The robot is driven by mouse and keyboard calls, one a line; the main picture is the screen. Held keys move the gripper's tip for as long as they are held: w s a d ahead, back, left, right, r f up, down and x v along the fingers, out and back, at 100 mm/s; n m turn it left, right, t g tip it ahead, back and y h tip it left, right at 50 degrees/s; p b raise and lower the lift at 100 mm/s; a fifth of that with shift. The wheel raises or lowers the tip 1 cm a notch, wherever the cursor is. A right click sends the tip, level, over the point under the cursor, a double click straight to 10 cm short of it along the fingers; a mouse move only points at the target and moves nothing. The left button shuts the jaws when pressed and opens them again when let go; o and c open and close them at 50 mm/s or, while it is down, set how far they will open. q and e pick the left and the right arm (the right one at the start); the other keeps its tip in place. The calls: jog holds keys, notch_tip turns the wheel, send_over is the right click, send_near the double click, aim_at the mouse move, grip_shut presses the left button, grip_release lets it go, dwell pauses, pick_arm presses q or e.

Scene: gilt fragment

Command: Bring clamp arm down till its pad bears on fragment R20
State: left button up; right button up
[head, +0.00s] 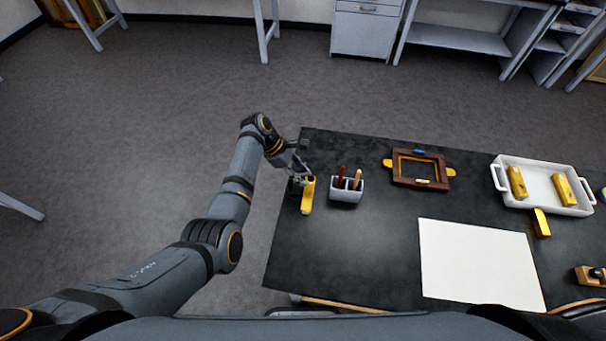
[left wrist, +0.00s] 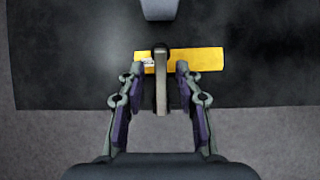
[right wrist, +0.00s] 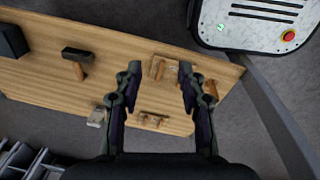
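A yellow gilt fragment (head: 307,197) lies at the left end of the dark table, partly under my left gripper (head: 300,174). In the left wrist view the fragment (left wrist: 208,59) lies crosswise, with a small pale label too small to read; I take it for R20. A grey metal clamp arm (left wrist: 161,88) crosses over it, its dark rounded end above the fragment. My left gripper (left wrist: 160,70) is open, one finger on each side of the arm with gaps showing. Whether the pad touches the fragment is hidden. My right gripper (right wrist: 157,72) is open and empty.
A grey holder (head: 346,194) with tools stands right of the fragment. Further right are a wooden frame (head: 438,184), a white sheet (head: 480,265) and a white tray (head: 540,164) holding yellow pieces. A wooden bench (right wrist: 40,65) with tools shows beyond my right gripper.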

pick_arm(q)
jog(key=v, duration=1.1)
jog(key=shift+d, duration=0.15)
